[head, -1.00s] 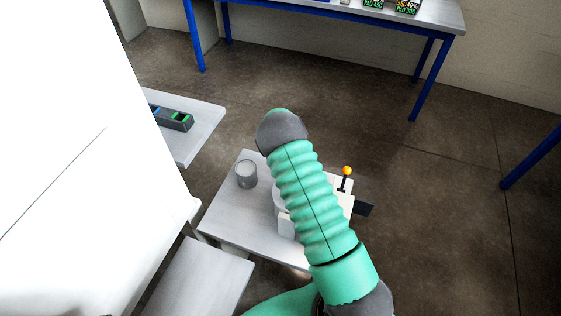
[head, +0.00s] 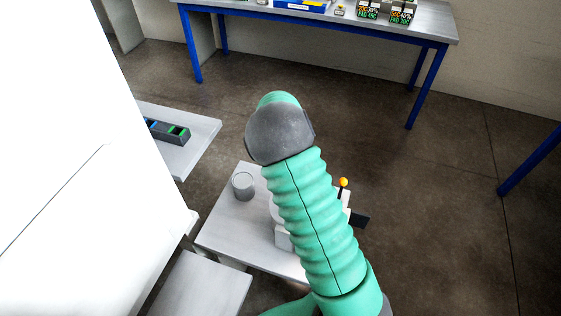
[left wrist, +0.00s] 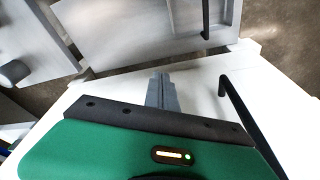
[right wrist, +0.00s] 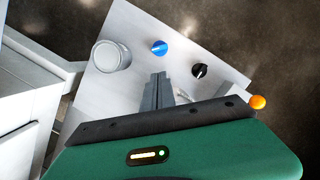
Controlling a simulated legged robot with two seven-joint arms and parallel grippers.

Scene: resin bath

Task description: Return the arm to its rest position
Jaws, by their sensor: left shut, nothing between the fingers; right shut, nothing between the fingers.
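My right arm (head: 315,220), in a ribbed green sleeve with a grey joint, reaches up the middle of the head view. Its gripper does not show there. In the right wrist view my right gripper (right wrist: 158,92) is shut and empty, its fingers seen against a small grey table (right wrist: 135,22). In the left wrist view my left gripper (left wrist: 162,91) is shut and empty, seen against a white surface (left wrist: 205,85). My left arm cannot be made out clearly in the head view.
A metal cup (head: 243,186) stands on the small table, beside a white device with an orange-ball lever (head: 343,183), partly behind my arm. A large white body (head: 70,190) fills the left. A blue-legged bench (head: 330,22) stands at the back. Open floor lies right.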

